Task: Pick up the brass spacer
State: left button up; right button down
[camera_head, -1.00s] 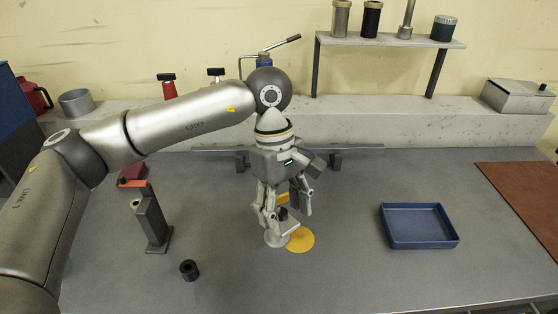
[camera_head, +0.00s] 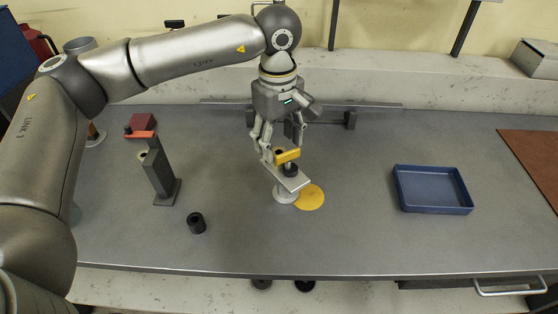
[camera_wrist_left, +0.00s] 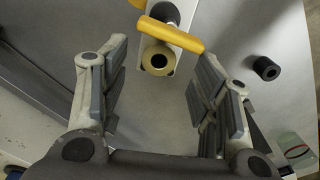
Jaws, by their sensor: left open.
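The brass spacer (camera_wrist_left: 158,58) appears in the left wrist view as a short tan ring with a dark hole, on the pale plate of a small clamp fixture (camera_head: 286,196). A yellow bar (camera_wrist_left: 170,36) of the fixture lies close beside it; the bar also shows in the head view (camera_head: 288,156). My left gripper (camera_head: 284,146) is open above and behind the fixture. In the left wrist view its fingers (camera_wrist_left: 158,88) stand apart, with the spacer beyond and between them, not gripped. In the head view the spacer is mostly hidden by fingers and bar. My right gripper is not in view.
A black ring (camera_head: 196,223) lies on the bench in front. A yellow disc (camera_head: 310,198) lies beside the fixture. A blue tray (camera_head: 433,190) stands at right, with clear bench between.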

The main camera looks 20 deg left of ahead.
pick_arm(q)
notch_tip(320, 180, down, 3)
jog(key=shift+w+r+b, duration=0.1)
jog(key=shift+b, duration=0.35)
jog(key=shift+r, duration=0.1)
jog(key=shift+c, duration=0.5)
jog(key=shift+c, duration=1.3)
grip_shut()
